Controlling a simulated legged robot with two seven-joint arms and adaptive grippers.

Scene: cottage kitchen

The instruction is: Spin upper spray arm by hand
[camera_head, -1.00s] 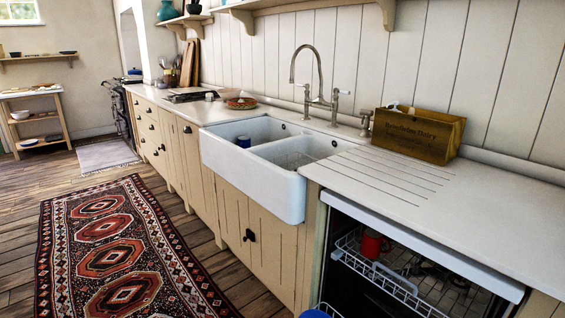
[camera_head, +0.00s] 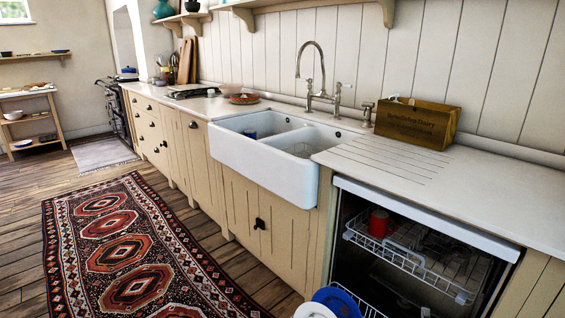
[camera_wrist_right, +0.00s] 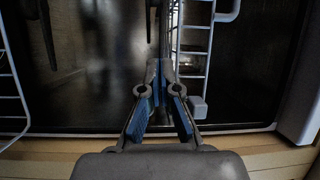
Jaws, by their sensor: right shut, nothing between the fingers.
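The dishwasher (camera_head: 349,215) stands open at the lower right of the head view. Its upper rack (camera_head: 412,262) is partly out and holds a red mug (camera_head: 379,223). I cannot clearly make out the upper spray arm; the rack and the dark interior hide it or blend with it. My right gripper (camera_wrist_right: 160,72) shows in the wrist view, shut and empty, pointing into the dark interior beside pale rack wires (camera_wrist_right: 196,45). I cannot tell whether it touches anything. In the head view I cannot clearly pick out either gripper.
A blue plate (camera_head: 341,301) and a white plate (camera_head: 314,311) stand at the lower rack (camera_head: 362,305). The countertop (camera_head: 470,195) is above the dishwasher, with a wooden box (camera_head: 418,122) on it. The sink (camera_head: 265,165) is to the left. A patterned rug (camera_head: 125,252) lies on the floor.

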